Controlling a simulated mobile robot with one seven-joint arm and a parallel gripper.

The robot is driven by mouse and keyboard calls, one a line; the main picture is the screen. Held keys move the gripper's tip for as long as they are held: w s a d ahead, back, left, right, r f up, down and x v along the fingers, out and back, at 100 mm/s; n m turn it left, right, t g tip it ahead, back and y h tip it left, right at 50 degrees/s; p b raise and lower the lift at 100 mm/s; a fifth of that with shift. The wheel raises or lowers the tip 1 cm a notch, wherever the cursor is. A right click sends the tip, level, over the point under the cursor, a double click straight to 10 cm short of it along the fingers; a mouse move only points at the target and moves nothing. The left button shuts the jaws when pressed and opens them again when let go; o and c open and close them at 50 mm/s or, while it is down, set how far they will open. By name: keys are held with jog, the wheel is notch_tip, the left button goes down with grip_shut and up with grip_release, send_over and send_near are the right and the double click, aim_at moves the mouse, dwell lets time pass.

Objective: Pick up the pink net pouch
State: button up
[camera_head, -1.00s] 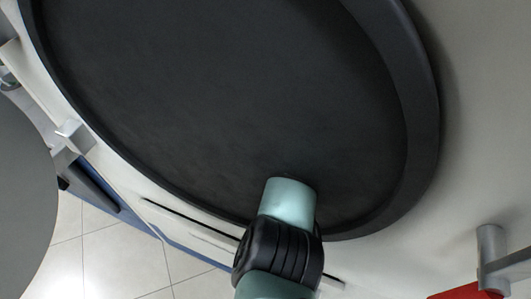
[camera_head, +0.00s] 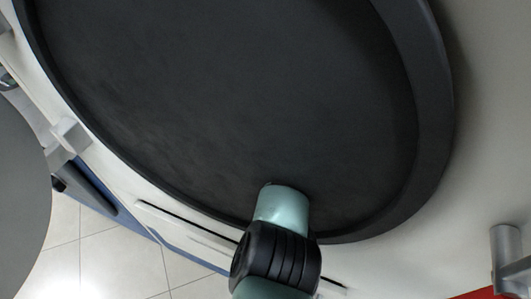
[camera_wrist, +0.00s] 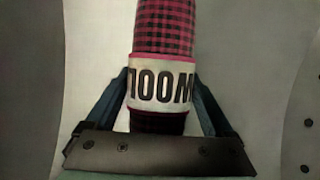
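I see no pink net pouch in either view. In the wrist view, my gripper (camera_wrist: 160,80) has its two dark blue fingers apart. Between and beyond them is a red-and-black checked roll (camera_wrist: 164,27) with a white band printed with dark upside-down letters. The fingers lie at either side of the band; I cannot tell whether they touch it. In the head view, part of my teal and black arm shows at the bottom middle, and my gripper is not visible there.
A large dark oval surface with a raised rim (camera_head: 432,100) fills most of the head view. A pale surface (camera_head: 495,120) lies around it. A grey metal fitting (camera_head: 505,250) and something red (camera_head: 482,294) are at the lower right. Tiled floor (camera_head: 130,260) shows at the lower left.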

jog(key=c, duration=0.8)
